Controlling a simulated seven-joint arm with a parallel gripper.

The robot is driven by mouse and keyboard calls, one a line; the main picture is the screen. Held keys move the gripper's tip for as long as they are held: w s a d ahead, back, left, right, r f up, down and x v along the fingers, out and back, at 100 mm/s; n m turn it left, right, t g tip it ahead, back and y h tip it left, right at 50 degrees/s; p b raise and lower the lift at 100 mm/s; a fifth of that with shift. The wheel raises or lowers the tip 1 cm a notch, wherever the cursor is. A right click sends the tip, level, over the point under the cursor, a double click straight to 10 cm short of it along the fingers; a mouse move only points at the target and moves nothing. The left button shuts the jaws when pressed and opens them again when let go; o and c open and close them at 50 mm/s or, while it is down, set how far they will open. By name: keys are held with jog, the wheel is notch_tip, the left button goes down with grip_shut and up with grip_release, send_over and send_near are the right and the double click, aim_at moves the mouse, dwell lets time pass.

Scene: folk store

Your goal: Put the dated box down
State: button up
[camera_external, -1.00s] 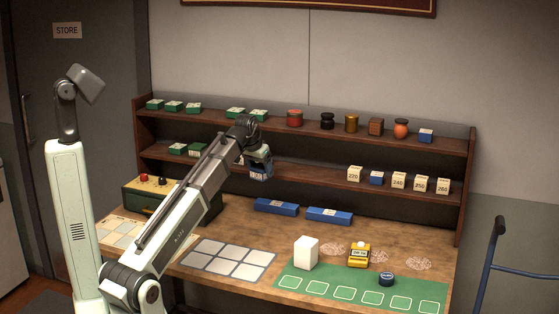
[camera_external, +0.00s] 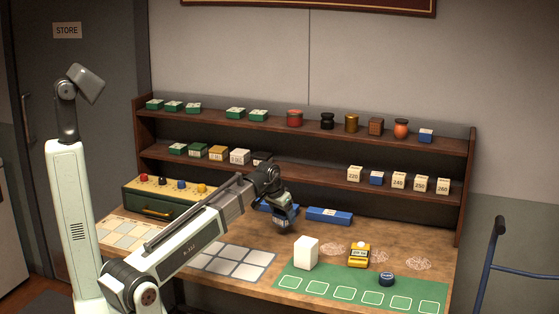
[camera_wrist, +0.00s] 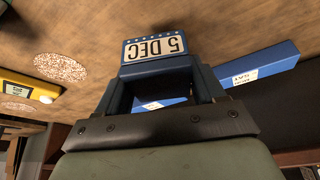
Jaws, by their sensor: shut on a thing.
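The dated box, blue with a white "5 DEC" label (camera_wrist: 155,48), sits between my gripper's fingertips in the wrist view. My gripper (camera_external: 284,224) is shut on it. In the external view the gripper hangs low over the bench, in front of the blue trays, and mostly hides the box. I cannot tell whether the box touches the bench. One long blue tray (camera_external: 328,215) lies just right of the gripper, and another (camera_external: 262,208) is partly hidden behind the wrist. A blue tray with a white label (camera_wrist: 262,68) also shows at the right in the wrist view.
A white block (camera_external: 306,252), a yellow device (camera_external: 359,254) and a dark blue round tin (camera_external: 386,279) stand to the right, by or on a green mat (camera_external: 330,282). Grey squares (camera_external: 230,262) lie in front. The shelf rack (camera_external: 300,168) holds several boxes and jars.

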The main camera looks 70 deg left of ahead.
aim_at(283, 236)
jog(key=shift+f, duration=2.55)
jog(key=shift+f, duration=0.15)
jog(key=o, duration=1.1)
jog(key=v, duration=1.2)
